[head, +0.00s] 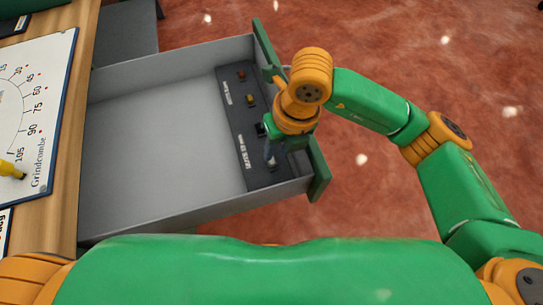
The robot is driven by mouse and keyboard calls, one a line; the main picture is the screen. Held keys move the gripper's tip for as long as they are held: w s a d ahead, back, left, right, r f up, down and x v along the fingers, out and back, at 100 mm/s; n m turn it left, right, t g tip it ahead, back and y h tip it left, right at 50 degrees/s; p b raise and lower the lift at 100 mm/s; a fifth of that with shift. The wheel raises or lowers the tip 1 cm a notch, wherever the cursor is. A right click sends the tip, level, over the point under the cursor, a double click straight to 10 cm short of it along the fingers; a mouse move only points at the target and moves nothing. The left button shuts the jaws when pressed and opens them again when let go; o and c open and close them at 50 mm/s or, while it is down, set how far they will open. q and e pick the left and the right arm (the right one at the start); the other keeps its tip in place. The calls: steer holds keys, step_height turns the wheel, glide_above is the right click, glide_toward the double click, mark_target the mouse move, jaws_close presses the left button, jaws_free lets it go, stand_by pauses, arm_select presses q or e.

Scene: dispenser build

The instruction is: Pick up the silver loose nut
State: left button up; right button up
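My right gripper (270,150) reaches down into the open drawer, over the lower end of a dark tray. Its fingers are small in the head view and partly covered by my wrist, so I cannot tell whether they are open or shut. A small greyish shape shows at the fingertips; I cannot tell whether it is the silver nut or part of the fingers. The dark tray (236,118) lies along the drawer's right side, with white lettering. A reddish-brown piece (241,75) and a brass-coloured piece (250,99) sit in it. My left gripper is not in view.
The grey drawer (150,211) is pulled out, with a green front (320,168) at its right; the rest of its floor is bare. A wooden worktop (87,60) at the left bears a white dial board (52,105) and a yellow marker (10,169).

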mark_target(271, 164)
steer(key=f, duration=0.4)
steer(key=shift+w+a+f, duration=0.25)
steer(key=shift+w+a, duration=0.1)
steer(key=shift+s, duration=0.1)
jaws_close()
